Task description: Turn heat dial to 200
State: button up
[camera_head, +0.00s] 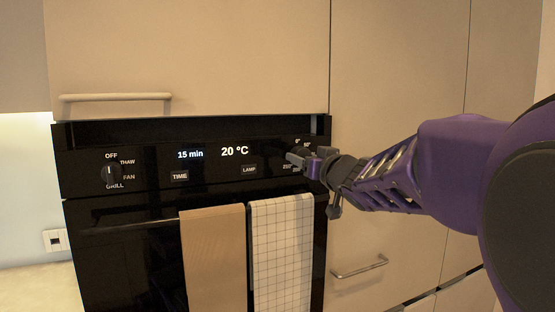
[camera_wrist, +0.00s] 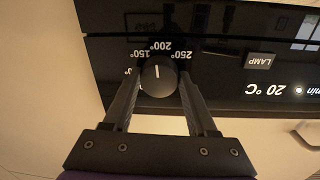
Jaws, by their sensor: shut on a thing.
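The heat dial (camera_wrist: 159,80) is a round black knob with a short white mark, on the oven's black panel. In the wrist view the labels 150°, 200° and 250° arc above it. The mark points up in that picture, roughly toward the 200° label. My gripper (camera_wrist: 160,84) is shut on the dial, one finger on each side. In the head view my gripper (camera_head: 309,163) is at the right end of the panel and hides the dial. The oven display (camera_head: 235,151) reads 20 °C.
The mode dial (camera_head: 110,174) is at the panel's left, by OFF, THAW, FAN and GRILL. TIME (camera_head: 180,176) and LAMP (camera_head: 249,170) buttons sit between. A tan towel (camera_head: 213,260) and a checked towel (camera_head: 281,250) hang below. A drawer handle (camera_head: 115,97) sticks out above.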

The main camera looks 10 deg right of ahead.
jog(key=shift+r+m, duration=0.1)
jog(key=shift+m, duration=0.6)
jog(key=o, duration=1.4)
jog(key=shift+c, duration=0.2)
jog(key=shift+s, duration=0.1)
